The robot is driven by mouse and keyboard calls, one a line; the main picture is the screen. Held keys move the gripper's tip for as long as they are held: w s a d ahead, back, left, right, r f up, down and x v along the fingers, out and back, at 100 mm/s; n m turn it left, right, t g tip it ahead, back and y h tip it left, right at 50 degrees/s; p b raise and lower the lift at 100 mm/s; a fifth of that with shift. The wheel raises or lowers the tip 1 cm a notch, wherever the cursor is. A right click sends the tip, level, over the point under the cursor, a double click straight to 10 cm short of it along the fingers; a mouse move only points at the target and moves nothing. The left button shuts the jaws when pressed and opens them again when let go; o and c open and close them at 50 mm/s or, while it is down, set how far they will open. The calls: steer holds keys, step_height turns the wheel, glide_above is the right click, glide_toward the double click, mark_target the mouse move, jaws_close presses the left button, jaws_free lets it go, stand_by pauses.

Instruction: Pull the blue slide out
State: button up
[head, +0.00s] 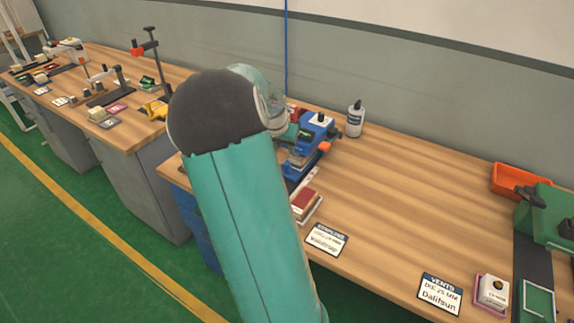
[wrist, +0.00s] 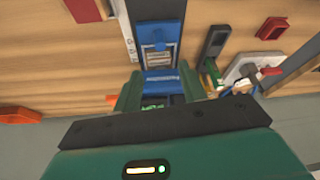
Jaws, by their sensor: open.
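A blue device (head: 318,126) stands on the wooden bench, partly hidden behind my teal arm in the head view. Another blue part (wrist: 160,84) shows between the fingers of my gripper (wrist: 160,90). Which blue part is the slide, I cannot tell for certain. My gripper is open, its green fingers on either side of that nearer part. Whether they touch it, I cannot tell. In the head view my arm hides most of the gripper.
A grey bottle (head: 355,119) stands right of the device. A tray with a red block (head: 304,201) and a label card (head: 327,240) lie in front. An orange bin (head: 520,181) and green machine (head: 556,215) are at right. The bench's middle right is clear.

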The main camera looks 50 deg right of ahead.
mark_target(287, 164)
steer(key=x, duration=1.2)
steer(key=shift+w+f, duration=0.1)
steer(key=shift+f, duration=0.15)
jaws_close()
